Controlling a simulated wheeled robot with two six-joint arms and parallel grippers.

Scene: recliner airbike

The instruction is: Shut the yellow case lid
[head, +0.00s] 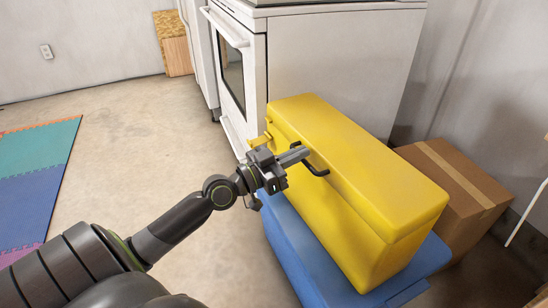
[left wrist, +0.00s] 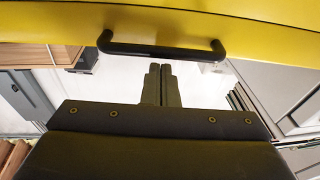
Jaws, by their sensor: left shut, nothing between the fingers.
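The yellow case (head: 345,185) stands on a blue box in the head view. Its lid (head: 360,150) lies down over the body, with a thin seam between them. A black handle (head: 316,166) sits on the case's front side, and a yellow latch (head: 262,139) juts out near the far end. My left gripper (head: 298,154) is shut and empty, right by the handle. In the left wrist view the shut fingers (left wrist: 160,72) point toward the handle (left wrist: 160,49), which hangs from the yellow case (left wrist: 160,22). I cannot tell whether the fingertips touch it. My right gripper is not in view.
The blue box (head: 290,238) under the case sticks out in front. A cardboard box (head: 460,190) stands behind right, and a white oven (head: 320,65) stands behind. Open concrete floor (head: 120,125) lies to the left, with a coloured foam mat (head: 35,185).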

